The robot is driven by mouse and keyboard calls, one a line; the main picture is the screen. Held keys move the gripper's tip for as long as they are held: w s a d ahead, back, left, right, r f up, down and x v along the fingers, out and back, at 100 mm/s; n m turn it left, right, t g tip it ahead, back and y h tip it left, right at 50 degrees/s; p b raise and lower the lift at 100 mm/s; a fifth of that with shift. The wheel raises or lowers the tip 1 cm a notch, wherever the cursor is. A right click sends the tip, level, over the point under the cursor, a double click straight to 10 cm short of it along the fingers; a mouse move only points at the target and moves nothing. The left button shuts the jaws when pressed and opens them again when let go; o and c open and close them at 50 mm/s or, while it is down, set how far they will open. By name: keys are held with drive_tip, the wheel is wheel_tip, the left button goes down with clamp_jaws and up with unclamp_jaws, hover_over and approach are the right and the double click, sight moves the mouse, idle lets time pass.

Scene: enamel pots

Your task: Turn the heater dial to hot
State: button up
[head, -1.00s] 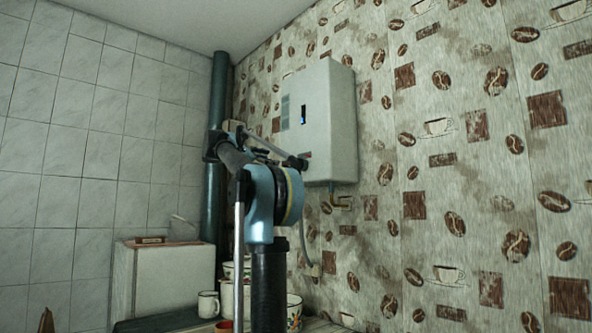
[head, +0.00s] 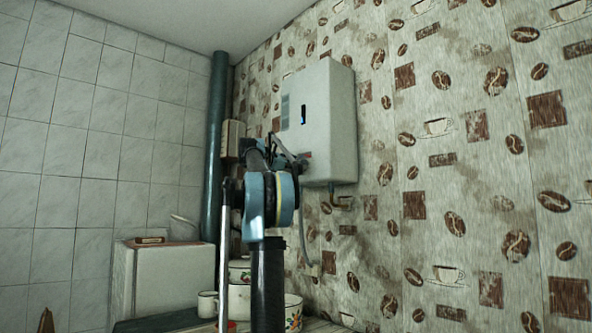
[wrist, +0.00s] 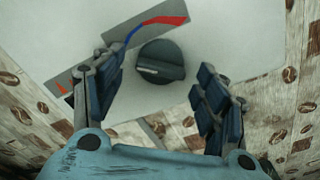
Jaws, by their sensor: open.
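The heater (head: 328,115) is a pale box on the patterned wall in the head view. Its dark round dial (wrist: 161,62) shows in the wrist view, with a pale pointer mark towards its left side. A curved blue-to-red scale (wrist: 150,27) runs above the dial, blue at left and red at right. My gripper (wrist: 160,90) is open, its fingers on either side of and a little below the dial, apart from it. In the head view my arm reaches the heater's lower left front, and the dial is hidden there.
A dark vertical pipe (head: 215,150) stands in the corner left of the heater. A thin pipe (head: 340,201) comes out under the heater. Enamel pots (head: 268,298) and a white mug (head: 208,304) stand below, beside a white cabinet (head: 165,278).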

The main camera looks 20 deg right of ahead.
drive_tip(key=shift+w+d, duration=0.2)
drive_tip(key=shift+d, duration=0.35)
drive_tip(key=c, duration=1.1)
